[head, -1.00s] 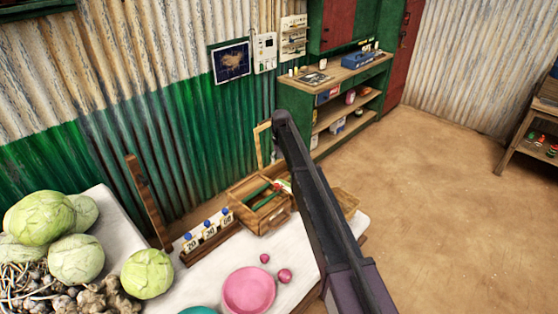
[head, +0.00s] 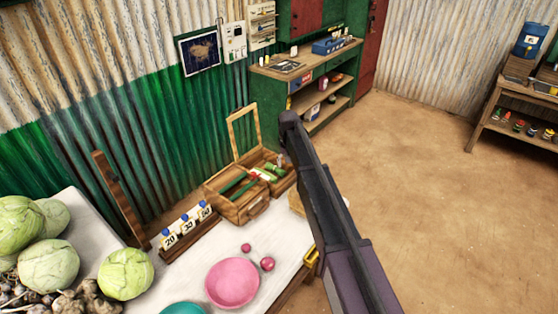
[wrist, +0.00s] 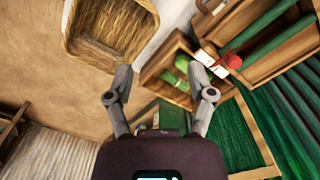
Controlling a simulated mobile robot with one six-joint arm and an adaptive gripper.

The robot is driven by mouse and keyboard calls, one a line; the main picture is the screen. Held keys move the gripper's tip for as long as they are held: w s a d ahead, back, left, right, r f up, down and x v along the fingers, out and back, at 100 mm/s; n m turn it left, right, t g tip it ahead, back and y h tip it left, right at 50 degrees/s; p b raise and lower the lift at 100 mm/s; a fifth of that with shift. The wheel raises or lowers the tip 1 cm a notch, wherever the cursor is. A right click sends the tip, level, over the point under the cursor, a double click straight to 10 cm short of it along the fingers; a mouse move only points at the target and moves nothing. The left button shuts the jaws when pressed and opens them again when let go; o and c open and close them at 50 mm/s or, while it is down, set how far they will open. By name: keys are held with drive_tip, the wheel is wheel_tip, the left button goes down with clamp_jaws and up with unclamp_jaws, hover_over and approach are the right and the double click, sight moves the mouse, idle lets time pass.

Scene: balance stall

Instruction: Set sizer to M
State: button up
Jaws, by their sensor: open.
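I cannot make out a sizer or a letter M in either view. My gripper (wrist: 160,82) shows in the wrist view with its two fingers spread and nothing between them. It hangs above the stall near an open wooden box (wrist: 268,72) with green lengths and a red-and-white item in it. This box (head: 238,206) stands at the back of the white table in the head view, where my dark arm link crosses the picture and the gripper cannot be made out.
The white table (head: 279,238) holds a pink bowl (head: 232,284), cabbages (head: 48,265) and a number rack (head: 190,240). A woven basket (wrist: 80,30) is beside my gripper. A green shelf unit (head: 306,72) stands behind; a bench (head: 515,135) is far right. The floor between is clear.

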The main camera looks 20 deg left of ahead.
drive_tip(key=s+d+f+m+b, duration=0.1)
drive_tip(key=s+d, duration=0.4)
drive_tip(key=d, duration=0.7)
drive_tip(key=shift+d+f+b, duration=0.3)
drive_tip(key=shift+f+b, duration=0.25)
drive_tip(key=shift+f, duration=0.05)
drive_tip(key=shift+s, duration=0.15)
drive_tip(key=s+d+m, duration=0.2)
drive_tip(key=s+d, duration=2)
drive_tip(key=d, duration=0.3)
drive_tip(key=shift+s+m, duration=0.3)
drive_tip(key=shift+s, duration=0.05)
